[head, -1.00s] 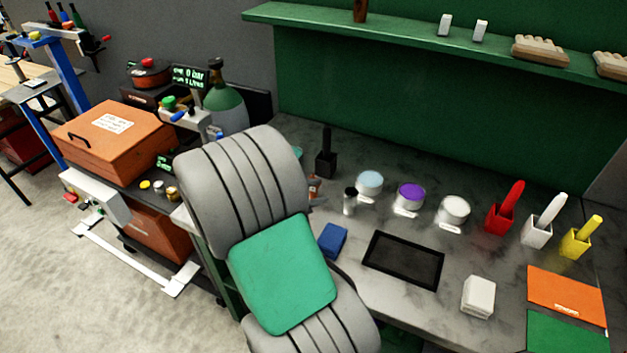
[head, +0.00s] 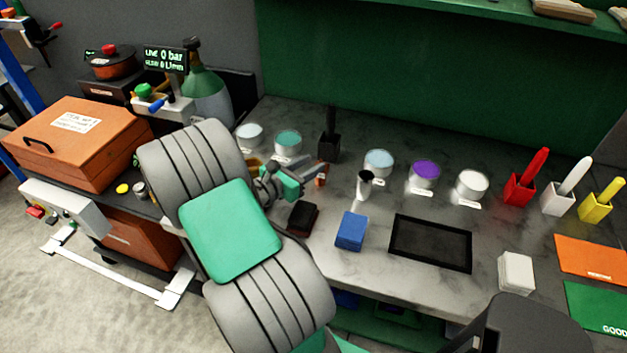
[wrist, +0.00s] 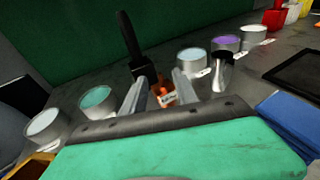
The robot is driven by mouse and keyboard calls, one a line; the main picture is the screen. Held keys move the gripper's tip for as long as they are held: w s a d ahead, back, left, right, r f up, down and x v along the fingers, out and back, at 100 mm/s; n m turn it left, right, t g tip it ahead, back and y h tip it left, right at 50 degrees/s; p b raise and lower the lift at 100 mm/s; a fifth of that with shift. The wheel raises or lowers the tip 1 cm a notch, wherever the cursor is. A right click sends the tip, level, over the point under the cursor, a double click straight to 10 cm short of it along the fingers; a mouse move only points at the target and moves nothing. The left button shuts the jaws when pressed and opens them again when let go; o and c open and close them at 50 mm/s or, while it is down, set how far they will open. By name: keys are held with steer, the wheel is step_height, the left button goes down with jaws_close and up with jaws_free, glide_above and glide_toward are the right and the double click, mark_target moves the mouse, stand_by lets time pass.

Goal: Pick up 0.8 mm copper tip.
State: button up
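I cannot pick out a 0.8 mm copper tip for certain; labels are too small to read. Several round tubs stand in a row on the bench: pale (head: 249,134), teal (head: 288,143), light blue (head: 378,162), purple (head: 424,174) and white (head: 472,185). A small orange-brown labelled item (head: 322,178) stands between the teal and light blue tubs. My gripper (head: 306,172) is just left of it. In the wrist view my gripper (wrist: 157,84) has its fingers apart, with the orange item (wrist: 164,98) showing between them, apparently beyond. Nothing is held.
A black holder (head: 329,145) with an upright handle stands behind the orange item. A silver cup-like piece (head: 363,187), a blue block (head: 351,231), a dark block (head: 302,218) and a black tray (head: 430,243) are close by. Red, white and yellow holders stand at right.

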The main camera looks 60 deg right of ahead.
steer(key=shift+f, duration=0.6)
steer(key=p+x, duration=0.1)
steer(key=x, duration=0.7)
steer(key=shift+c, duration=0.4)
jaws_close()
stand_by(0.3)
